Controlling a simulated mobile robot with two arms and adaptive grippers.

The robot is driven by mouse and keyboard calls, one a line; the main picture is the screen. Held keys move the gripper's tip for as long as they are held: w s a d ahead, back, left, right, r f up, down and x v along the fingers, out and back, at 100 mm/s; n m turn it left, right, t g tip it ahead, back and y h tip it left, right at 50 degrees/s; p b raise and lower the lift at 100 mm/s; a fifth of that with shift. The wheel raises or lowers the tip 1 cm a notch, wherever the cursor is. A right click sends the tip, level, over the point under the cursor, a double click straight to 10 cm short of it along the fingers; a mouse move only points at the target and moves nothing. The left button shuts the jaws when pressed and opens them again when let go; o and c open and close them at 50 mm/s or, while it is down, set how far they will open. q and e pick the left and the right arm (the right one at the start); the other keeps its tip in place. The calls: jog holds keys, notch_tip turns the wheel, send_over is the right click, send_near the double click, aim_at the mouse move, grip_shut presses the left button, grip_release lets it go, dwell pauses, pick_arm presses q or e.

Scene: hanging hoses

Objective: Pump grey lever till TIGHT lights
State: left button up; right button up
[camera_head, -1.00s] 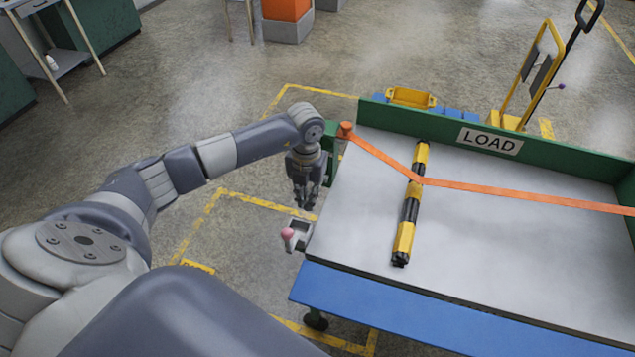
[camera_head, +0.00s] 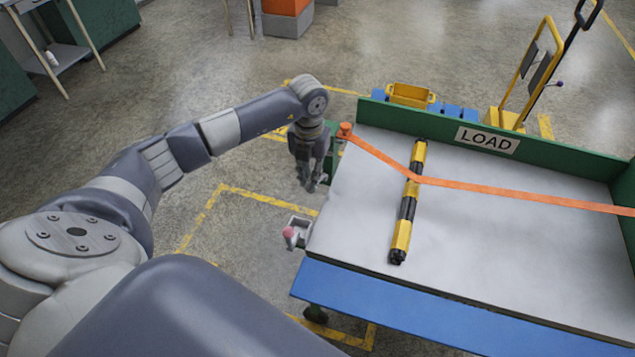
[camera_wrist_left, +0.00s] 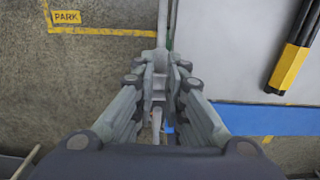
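My left gripper (camera_head: 311,187) is at the left edge of the cart, below the orange strap's anchor. In the left wrist view my gripper (camera_wrist_left: 160,80) has its fingers drawn close together around a narrow grey bar, the grey lever (camera_wrist_left: 162,22), which runs up the picture along the cart's edge. The fingers hide most of the lever, and the head view does not show it clearly. The orange strap (camera_head: 500,194) runs across the cart bed over a yellow-and-black bar (camera_head: 408,205). No lit TIGHT sign is readable. My right gripper is out of view.
A small grey fitting with a pink knob (camera_head: 290,232) stands at the cart's near left corner. The green wall with the LOAD sign (camera_head: 487,140) closes the far side. A yellow hand truck (camera_head: 540,70) stands behind. The floor left of the cart is clear.

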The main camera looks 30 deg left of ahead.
aim_at(308, 190)
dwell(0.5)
pick_arm(q)
jog(key=shift+s+d+f+b, duration=0.1)
jog(key=shift+s+f+b, duration=0.1)
jog(key=shift+f+b, duration=0.4)
jog(key=shift+s+d+f+b, duration=0.1)
jog(key=shift+s+f+b, duration=0.2)
jog(key=shift+f, duration=0.6)
jog(key=shift+s+f+b, duration=0.15)
jog(key=shift+f+b, duration=0.35)
jog(key=shift+f, duration=0.25)
jog(key=shift+s+d+f+b, duration=0.1)
jog(key=shift+s+f+b, duration=0.15)
jog(key=shift+f+b, duration=0.4)
jog(key=shift+s+f+b, duration=0.2)
jog(key=shift+f+b, duration=0.2)
jog(key=shift+f, duration=0.55)
